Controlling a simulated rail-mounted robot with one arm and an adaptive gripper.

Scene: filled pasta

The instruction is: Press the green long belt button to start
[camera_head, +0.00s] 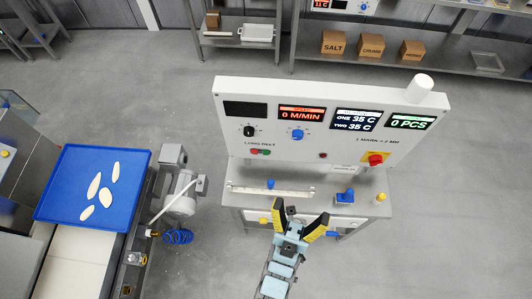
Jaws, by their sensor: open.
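The white control panel (340,150) stands upright in the middle of the head view. Under its "LONG BELT" label, at the lower left, are two small buttons side by side, one red and one green; the green long belt button (265,152) is very small here.
A red emergency knob (376,160) on a yellow plate sits at the panel's lower right. A blue knob (297,134) and black knob (249,131) are above. The panel's table (310,207) carries small blue and yellow items. A blue tray (75,200) with several pale pieces lies left.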

